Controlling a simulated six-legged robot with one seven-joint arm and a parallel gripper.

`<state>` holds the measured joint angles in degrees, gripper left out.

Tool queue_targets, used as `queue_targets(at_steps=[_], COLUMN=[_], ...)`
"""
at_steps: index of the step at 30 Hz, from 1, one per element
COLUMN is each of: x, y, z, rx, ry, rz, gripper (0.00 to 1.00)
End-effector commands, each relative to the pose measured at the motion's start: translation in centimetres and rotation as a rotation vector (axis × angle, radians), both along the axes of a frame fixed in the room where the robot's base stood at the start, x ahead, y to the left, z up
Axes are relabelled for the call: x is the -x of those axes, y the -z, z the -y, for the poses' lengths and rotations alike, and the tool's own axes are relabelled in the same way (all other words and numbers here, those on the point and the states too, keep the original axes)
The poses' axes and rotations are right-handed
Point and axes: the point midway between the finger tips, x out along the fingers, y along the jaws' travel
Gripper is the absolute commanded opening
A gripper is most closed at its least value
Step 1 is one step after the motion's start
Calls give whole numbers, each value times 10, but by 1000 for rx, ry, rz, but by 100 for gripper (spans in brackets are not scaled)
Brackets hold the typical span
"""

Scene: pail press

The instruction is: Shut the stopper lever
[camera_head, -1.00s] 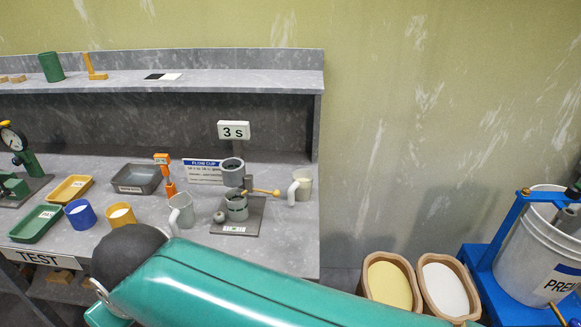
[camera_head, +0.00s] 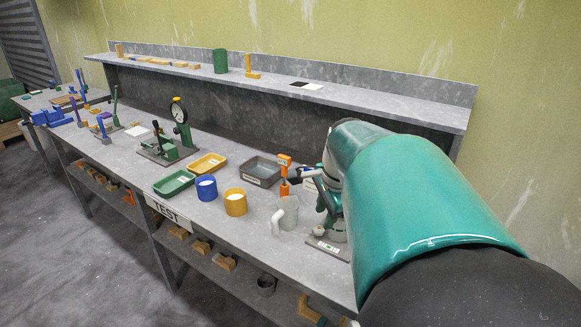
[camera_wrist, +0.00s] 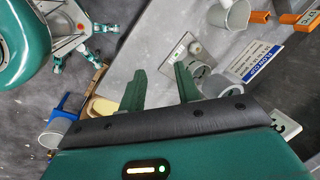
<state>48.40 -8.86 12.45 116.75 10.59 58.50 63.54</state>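The flow cup stand shows its base plate (camera_head: 336,249) at the right end of the bench in the head view, mostly behind my arm. In the wrist view, its labelled base plate (camera_wrist: 178,48) and a grey cup (camera_wrist: 215,86) lie just beyond my fingers. My gripper (camera_wrist: 160,69) is open, with nothing visible between its two dark green fingers. It is close to the stand, but I cannot tell whether it touches anything. I cannot make out the stopper lever in either current view; my gripper or arm may hide it.
A grey jug (camera_head: 285,214) and an orange post (camera_head: 285,175) stand close left of the stand. Yellow (camera_head: 235,203) and blue (camera_head: 206,188) cups stand farther left. The flow cup card (camera_wrist: 256,62) and "3 s" sign (camera_wrist: 286,123) are near my gripper.

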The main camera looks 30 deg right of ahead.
Motion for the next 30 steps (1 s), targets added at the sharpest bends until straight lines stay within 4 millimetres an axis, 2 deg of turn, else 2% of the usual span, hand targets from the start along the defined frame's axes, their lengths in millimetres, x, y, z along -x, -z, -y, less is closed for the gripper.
queue_targets(at_steps=[1,9,15,18,21,26,30], x=[1,16,40,48,52,49,44], y=[4,21,33,36,38,47,62], z=[20,117,177,194,201,201,199], rx=[-36,-238,-374,-415,-434,-439,-439], ry=[96,600,913,1002,1043,1049,1047], rz=[-1,16,35,43,46,44,44], gripper=[33,33,33,33,33,33,33])
